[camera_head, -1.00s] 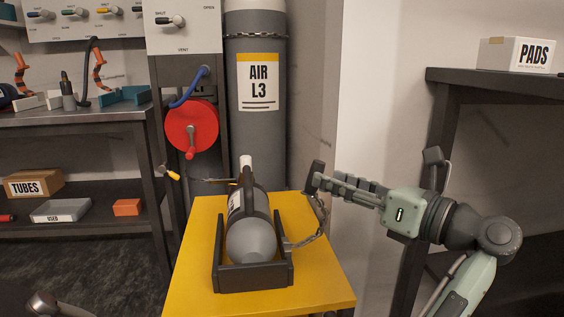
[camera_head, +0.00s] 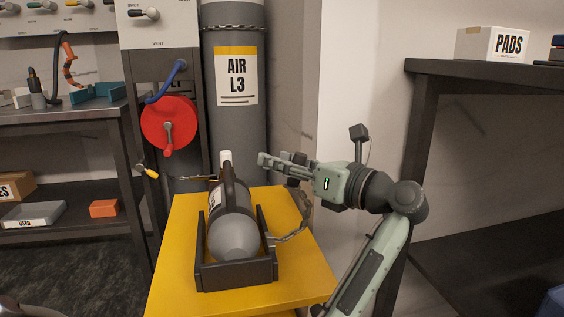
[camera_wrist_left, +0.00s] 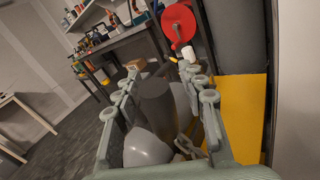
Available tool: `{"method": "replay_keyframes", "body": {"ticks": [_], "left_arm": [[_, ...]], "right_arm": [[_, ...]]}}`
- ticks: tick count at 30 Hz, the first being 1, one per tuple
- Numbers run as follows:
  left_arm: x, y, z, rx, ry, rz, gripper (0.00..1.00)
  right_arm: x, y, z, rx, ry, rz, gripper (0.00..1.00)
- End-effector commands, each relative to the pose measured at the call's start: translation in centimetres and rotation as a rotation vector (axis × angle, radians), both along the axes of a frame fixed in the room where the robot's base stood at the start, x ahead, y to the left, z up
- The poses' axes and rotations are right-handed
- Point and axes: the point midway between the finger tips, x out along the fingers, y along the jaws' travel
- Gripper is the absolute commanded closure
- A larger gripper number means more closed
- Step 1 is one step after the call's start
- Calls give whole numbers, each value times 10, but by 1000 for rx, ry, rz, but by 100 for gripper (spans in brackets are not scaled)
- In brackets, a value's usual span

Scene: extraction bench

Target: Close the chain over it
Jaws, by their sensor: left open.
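A grey gas bottle (camera_head: 234,238) with a dark handle along its top lies in a dark cradle (camera_head: 237,275); its round end also shows in the left wrist view (camera_wrist_left: 147,150). A metal chain (camera_head: 303,214) runs from the cradle's right side up to a dark grip (camera_head: 294,183) beside my left gripper. My left gripper (camera_head: 263,163) is open, right of and above the bottle, pointing left. The fingers partly hide the grip. My right gripper is not seen.
The cradle stands on a yellow table (camera_head: 170,287). Behind stand a tall AIR L3 cylinder (camera_head: 237,125) and a red reel (camera_head: 168,125). A dark shelf (camera_head: 425,85) with a PADS box (camera_head: 490,44) is at the right. The workbench (camera_head: 70,130) is left.

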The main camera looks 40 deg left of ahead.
Motion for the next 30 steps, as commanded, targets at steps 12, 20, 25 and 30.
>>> {"method": "replay_keyframes", "body": {"ticks": [12,20,25,30], "left_arm": [[0,0,0,-1,0,0,97],[0,0,0,-1,0,0,100],[0,0,0,-2,-1,0,100],[-1,7,0,-11,-10,1,100]], "right_arm": [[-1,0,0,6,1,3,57],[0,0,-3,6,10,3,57],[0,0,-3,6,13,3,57],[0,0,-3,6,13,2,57]]}}
